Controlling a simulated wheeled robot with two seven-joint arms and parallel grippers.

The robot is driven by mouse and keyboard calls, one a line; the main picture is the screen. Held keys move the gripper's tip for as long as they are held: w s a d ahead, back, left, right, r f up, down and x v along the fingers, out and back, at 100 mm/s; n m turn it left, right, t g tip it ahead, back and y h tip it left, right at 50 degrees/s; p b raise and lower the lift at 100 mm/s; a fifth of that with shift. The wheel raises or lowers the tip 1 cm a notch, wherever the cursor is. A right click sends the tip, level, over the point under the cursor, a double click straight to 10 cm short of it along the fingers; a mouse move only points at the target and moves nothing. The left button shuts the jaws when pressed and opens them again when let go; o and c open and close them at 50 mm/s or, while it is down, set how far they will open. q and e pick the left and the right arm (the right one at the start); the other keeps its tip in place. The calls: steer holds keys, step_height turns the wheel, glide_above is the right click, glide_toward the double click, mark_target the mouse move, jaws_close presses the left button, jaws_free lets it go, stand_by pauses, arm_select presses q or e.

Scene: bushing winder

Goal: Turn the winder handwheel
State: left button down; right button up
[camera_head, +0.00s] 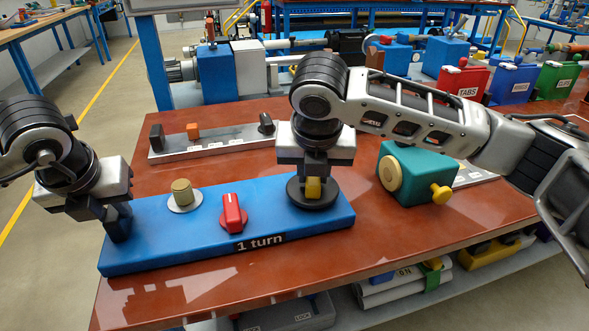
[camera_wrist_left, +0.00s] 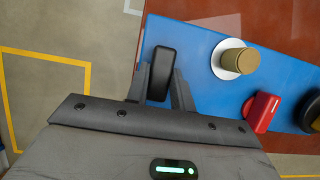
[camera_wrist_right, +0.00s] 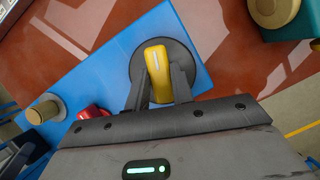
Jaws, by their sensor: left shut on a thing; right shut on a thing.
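The blue winder board (camera_head: 200,255) lies on the red-brown bench top and bears a "1 turn" label (camera_head: 261,242). At its right end is a black round handwheel (camera_head: 297,197) with a yellow grip (camera_head: 313,190). My right gripper (camera_head: 313,183) comes down from above and is shut on the yellow grip, which shows between its fingers in the right wrist view (camera_wrist_right: 158,72). My left gripper (camera_head: 117,222) is shut on a black upright post at the board's left end, seen between its fingers in the left wrist view (camera_wrist_left: 161,73). The right arm and gripper hide part of the handwheel.
A brass knob (camera_head: 182,193) and a red knob (camera_head: 232,213) stand on the board between my grippers. A grey strip with small handles (camera_head: 212,142) lies behind. A teal box with yellow knobs (camera_head: 414,172) stands to the right, below my right arm. Colored bins (camera_head: 461,85) stand farther back.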

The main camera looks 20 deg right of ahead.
steer(key=m+h, duration=0.1)
steer(key=m, duration=0.2)
steer(key=m+g+h, duration=0.1)
steer(key=m, duration=0.2)
steer(key=shift+w+a, duration=0.15)
steer(key=m+g, duration=0.1)
steer(key=m, duration=0.2)
steer(key=m+g+h, duration=0.1)
steer(key=m, duration=0.2)
steer(key=shift+w+m+g, duration=0.15)
steer(key=shift+m+g, duration=0.15)
steer(key=shift+m, duration=0.1)
steer(key=m+g, duration=0.1)
steer(key=m, duration=0.2)
steer(key=m+g, duration=0.1)
steer(key=m, duration=0.2)
steer(key=shift+w+g, duration=0.15)
steer(key=shift+g, duration=0.15)
steer(key=m+g+y, duration=0.1)
steer(key=m, duration=0.2)
steer(key=m+y, duration=0.1)
steer(key=m, duration=0.3)
steer(key=shift+w+g, duration=0.15)
steer(key=shift+g, duration=0.25)
steer(key=o, duration=1)
steer(key=shift+r, duration=0.1)
